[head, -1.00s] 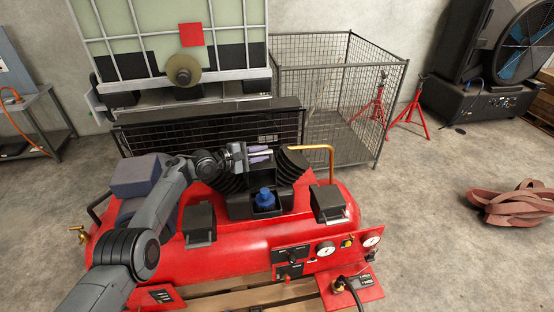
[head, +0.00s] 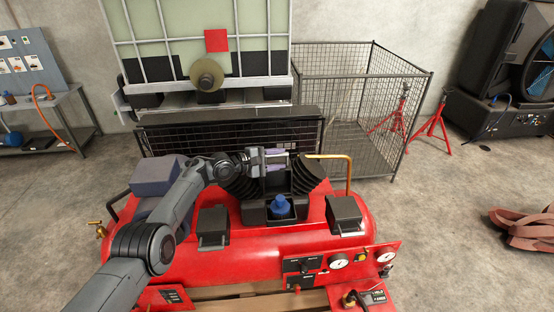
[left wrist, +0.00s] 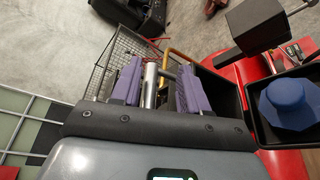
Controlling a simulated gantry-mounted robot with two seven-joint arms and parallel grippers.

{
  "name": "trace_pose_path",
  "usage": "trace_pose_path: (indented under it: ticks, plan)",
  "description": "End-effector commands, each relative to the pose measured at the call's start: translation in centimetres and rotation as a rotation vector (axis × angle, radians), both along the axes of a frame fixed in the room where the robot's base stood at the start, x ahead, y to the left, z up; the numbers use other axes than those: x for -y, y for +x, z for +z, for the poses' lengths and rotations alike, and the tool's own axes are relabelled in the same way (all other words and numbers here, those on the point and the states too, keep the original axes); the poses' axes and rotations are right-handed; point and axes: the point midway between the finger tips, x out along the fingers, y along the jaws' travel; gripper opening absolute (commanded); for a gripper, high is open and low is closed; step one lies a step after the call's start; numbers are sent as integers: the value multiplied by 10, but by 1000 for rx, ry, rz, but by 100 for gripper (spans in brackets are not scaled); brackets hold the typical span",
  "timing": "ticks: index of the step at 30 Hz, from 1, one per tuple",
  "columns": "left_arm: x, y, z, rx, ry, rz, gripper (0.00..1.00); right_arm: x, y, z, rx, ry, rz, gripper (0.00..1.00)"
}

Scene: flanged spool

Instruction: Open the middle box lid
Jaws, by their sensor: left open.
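The middle box (head: 256,213) sits on top of the red tank and is open, with a blue flanged part (head: 279,206) inside. Its dark lid (head: 276,184) stands raised at the back of the box. My left gripper (head: 280,158) is at the lid's upper edge, with purple finger pads. In the left wrist view the open fingers (left wrist: 158,74) are on either side of a silver bar (left wrist: 150,85), apparently the lid's handle; contact is unclear. The blue part (left wrist: 290,103) shows there at the right. My right gripper is not in view.
Two closed black boxes, left (head: 213,222) and right (head: 344,210), flank the middle one on the red tank (head: 200,262). Black curved fins and a brass pipe (head: 349,175) stand behind. A wire cage (head: 360,120) and a caged container (head: 165,45) are farther back.

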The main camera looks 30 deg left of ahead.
Motion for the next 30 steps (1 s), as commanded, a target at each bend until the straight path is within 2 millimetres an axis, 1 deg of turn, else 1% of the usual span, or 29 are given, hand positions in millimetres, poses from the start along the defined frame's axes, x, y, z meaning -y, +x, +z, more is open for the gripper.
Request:
trace_pose_path:
  ticks: [5,11,15,16,21,30]
  plan:
    - [-1,-1,1,0,0,0,44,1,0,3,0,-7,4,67]
    - [-8,-11,6,-1,0,0,44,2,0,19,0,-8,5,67]
    - [-17,-25,10,-2,2,1,44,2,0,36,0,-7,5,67]
    - [-19,-28,8,0,2,0,44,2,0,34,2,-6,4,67]
    - [-33,-47,12,0,3,1,44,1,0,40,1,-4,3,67]
    - [-55,-77,18,1,2,0,44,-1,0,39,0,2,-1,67]
